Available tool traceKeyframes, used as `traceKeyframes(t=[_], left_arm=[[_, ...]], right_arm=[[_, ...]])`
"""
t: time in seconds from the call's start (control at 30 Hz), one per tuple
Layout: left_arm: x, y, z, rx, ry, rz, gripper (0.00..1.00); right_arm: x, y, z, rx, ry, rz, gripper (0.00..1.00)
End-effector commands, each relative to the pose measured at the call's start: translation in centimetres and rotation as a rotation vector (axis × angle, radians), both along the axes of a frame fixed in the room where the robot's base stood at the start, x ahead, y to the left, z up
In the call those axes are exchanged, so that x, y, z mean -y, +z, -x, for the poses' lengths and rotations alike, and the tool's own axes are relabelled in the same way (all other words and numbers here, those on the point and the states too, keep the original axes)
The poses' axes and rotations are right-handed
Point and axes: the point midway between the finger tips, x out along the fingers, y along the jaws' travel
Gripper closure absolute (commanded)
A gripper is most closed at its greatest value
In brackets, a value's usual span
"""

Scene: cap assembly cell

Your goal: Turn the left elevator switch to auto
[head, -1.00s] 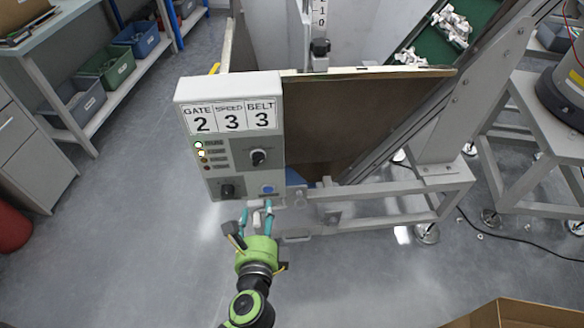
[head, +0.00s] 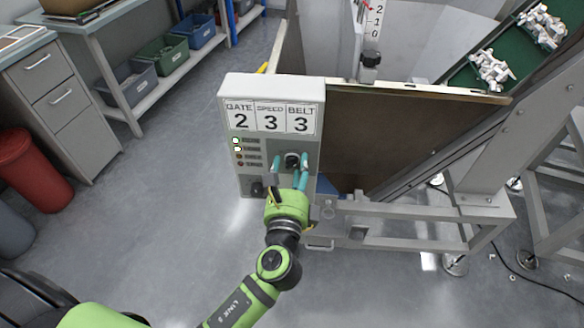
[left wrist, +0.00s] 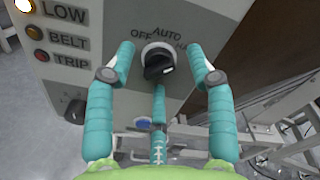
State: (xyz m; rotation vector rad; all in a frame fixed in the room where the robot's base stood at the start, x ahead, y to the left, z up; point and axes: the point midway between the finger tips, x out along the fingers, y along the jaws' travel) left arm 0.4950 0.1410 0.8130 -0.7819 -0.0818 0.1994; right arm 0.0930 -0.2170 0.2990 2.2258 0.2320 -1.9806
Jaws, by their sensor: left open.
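The control box (head: 270,90) has a dark rotary switch (head: 291,160) on its front, below the GATE, SPEED and BELT numbers 2, 3, 3. In the left wrist view the switch knob (left wrist: 158,66) has OFF and AUTO labels above it, with a third label at right partly hidden by a finger. Contact is unclear. My right gripper is out of view.
A brown panel (head: 400,135) and metal frame (head: 430,212) stand at right. Open floor (head: 180,210) lies at left.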

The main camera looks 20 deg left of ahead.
Motion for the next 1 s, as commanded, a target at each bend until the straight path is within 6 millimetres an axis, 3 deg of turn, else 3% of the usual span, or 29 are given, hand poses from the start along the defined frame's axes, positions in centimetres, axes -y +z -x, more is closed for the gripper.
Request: traceKeyframes(t=[0.1,0.13,0.23,0.27,0.67,1.0], left_arm=[[0.0,0.0,0.0,0.0,0.0,0.0,0.45],[0.0,0.0,0.0,0.0,0.0,0.0,0.53],[0.0,0.0,0.0,0.0,0.0,0.001,0.94],[0.0,0.0,0.0,0.0,0.0,0.001,1.0],[0.1,-0.2,0.1,0.006,-0.002,0.038,1.0],[0.2,-0.3,0.1,0.049,-0.003,0.25,1.0]], right_arm=[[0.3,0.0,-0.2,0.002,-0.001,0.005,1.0],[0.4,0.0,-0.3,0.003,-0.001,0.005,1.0],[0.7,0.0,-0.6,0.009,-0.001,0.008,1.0],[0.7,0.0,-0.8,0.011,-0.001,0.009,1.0],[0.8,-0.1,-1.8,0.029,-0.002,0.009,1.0],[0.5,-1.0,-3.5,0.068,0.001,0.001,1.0]])
